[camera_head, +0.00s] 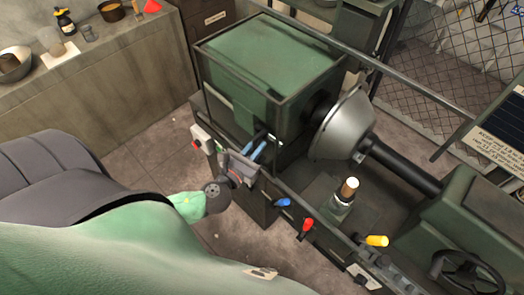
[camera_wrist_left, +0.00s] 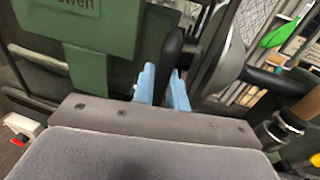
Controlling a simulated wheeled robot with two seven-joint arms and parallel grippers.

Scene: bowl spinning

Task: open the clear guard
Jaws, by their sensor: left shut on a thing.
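My left gripper (camera_head: 258,147) reaches in from the left to the front of the green headstock (camera_head: 270,50). Its blue fingers are shut on a black handle (camera_wrist_left: 172,46), one finger on each side, in the left wrist view (camera_wrist_left: 163,85). In the head view the handle is small and mostly hidden by the fingers. The clear guard's pane is hard to make out; dark frame edges (camera_head: 232,78) run around the headstock, and I cannot tell which of them belong to the guard. My right gripper is not in view.
A metal bowl form (camera_head: 342,125) sits on the spindle right of the headstock, with a dark shaft against it. Blue, red (camera_head: 307,225) and yellow (camera_head: 377,240) levers stick out along the front rail. A wire fence stands behind. A stone bench (camera_head: 90,85) with tools is at left.

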